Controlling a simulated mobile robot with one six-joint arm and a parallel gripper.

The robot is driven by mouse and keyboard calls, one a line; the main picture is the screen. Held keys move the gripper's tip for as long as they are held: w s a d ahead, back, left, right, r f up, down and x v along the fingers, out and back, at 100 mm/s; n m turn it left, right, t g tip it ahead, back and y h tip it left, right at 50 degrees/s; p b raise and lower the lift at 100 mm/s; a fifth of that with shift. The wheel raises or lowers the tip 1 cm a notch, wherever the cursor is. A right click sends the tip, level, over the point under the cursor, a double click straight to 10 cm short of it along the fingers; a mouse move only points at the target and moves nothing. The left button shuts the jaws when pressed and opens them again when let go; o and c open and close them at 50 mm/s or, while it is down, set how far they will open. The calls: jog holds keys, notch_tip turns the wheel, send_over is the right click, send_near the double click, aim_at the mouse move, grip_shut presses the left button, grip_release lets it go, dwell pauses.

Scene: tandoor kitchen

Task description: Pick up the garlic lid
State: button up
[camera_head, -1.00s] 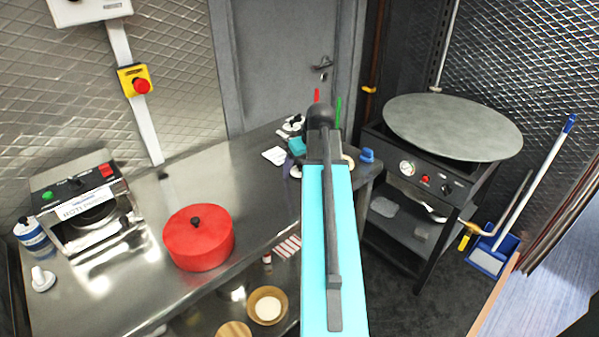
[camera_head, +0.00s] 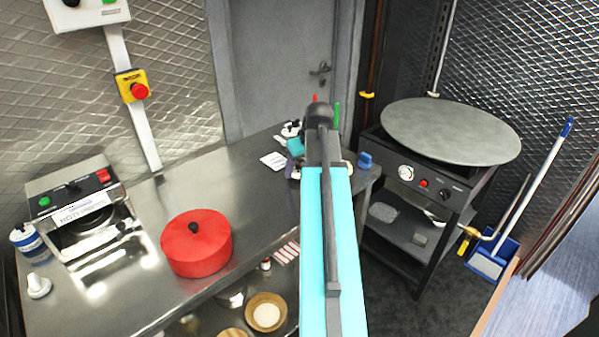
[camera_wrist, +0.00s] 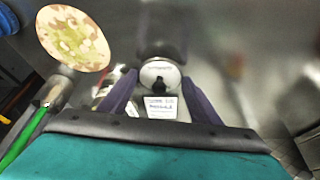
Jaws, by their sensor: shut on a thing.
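In the wrist view, a small round pale lid (camera_wrist: 152,70) with a dark knob sits between the two purple fingers of my gripper (camera_wrist: 159,79). I take it as the garlic lid; the writing on it is too blurred to read. My gripper is shut on it, a finger at each side. A white label card (camera_wrist: 160,107) with dark print shows just below the knob. Whether the lid is clear of what is under it, I cannot tell. In the head view my arm hides the lid, and my gripper is at the counter's far right end.
A red pot (camera_head: 196,243) stands on the steel counter (camera_head: 160,205), with a control-panel appliance (camera_head: 80,215) to its left. A round griddle (camera_head: 450,132) stands right of the counter. In the wrist view, a speckled round thing (camera_wrist: 73,38) lies upper left. The mid-counter is mostly clear.

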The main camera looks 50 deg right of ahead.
notch_tip(320, 180, up, 2)
jog(key=s+a+b, duration=0.1)
jog(key=s, duration=0.3)
jog(key=s+a, duration=0.1)
jog(key=s, duration=0.4)
jog(key=s+a+r+b, duration=0.1)
jog(key=s, duration=0.3)
jog(key=shift+s+b, duration=0.15)
jog(key=shift+b, duration=0.15)
jog(key=shift+s+b, duration=0.4)
jog(key=shift+b, duration=0.65)
jog(key=shift+s+a+r+b, duration=0.15)
jog(key=shift+s+b, duration=0.6)
jog(key=shift+b, duration=0.3)
jog(key=shift+r, duration=0.1)
